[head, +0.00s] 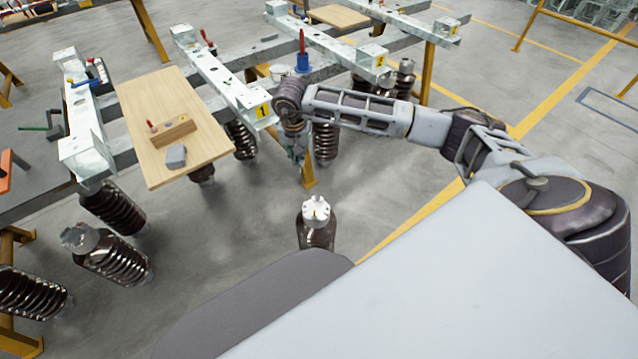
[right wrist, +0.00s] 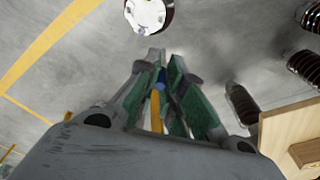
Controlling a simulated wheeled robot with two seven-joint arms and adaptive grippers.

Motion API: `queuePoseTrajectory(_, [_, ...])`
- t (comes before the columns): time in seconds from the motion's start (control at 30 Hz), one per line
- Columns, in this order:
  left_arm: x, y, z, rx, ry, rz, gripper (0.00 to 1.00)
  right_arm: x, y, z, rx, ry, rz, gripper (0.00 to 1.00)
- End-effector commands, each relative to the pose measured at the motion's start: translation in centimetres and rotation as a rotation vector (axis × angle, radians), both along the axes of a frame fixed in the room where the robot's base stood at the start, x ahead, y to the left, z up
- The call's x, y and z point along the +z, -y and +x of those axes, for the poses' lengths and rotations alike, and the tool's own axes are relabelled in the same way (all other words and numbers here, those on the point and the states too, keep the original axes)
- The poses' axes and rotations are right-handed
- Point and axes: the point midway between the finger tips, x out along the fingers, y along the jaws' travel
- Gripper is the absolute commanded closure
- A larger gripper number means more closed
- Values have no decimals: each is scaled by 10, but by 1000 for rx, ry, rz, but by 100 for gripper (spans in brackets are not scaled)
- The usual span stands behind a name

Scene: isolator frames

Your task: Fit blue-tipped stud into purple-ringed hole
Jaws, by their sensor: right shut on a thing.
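My right gripper (head: 299,156) hangs fingers-down at the end of my right arm. In the right wrist view its green-padded fingers (right wrist: 162,70) are shut on the blue-tipped stud (right wrist: 161,77), of which only a small blue part shows between the pads. Beyond the fingertips stands a dark insulator with a pale metal cap (head: 316,211); the cap also shows in the right wrist view (right wrist: 148,12), with small marks on its top. The cap and the gripper are apart. My left gripper is not in view.
A wooden board (head: 160,97) on the frame carries a wooden block (head: 173,133) with a red-tipped stud and a grey piece (head: 176,156). Steel beams (head: 222,75) on yellow legs fill the back. Floor around the capped insulator is clear.

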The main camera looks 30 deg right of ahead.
Motion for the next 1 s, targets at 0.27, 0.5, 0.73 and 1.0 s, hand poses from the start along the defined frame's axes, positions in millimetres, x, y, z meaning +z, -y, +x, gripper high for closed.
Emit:
queuePoseTrajectory(0.27, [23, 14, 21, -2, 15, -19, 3, -27, 12, 1, -136, -2, -3, 100])
queuePoseTrajectory(0.5, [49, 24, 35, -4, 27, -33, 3, -47, 22, 1, -253, -3, -6, 100])
queuePoseTrajectory(0.73, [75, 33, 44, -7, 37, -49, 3, -66, 31, 0, -365, -1, -10, 100])
queuePoseTrajectory(1.0, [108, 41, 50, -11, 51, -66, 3, -89, 42, 1, -496, 2, -14, 100])
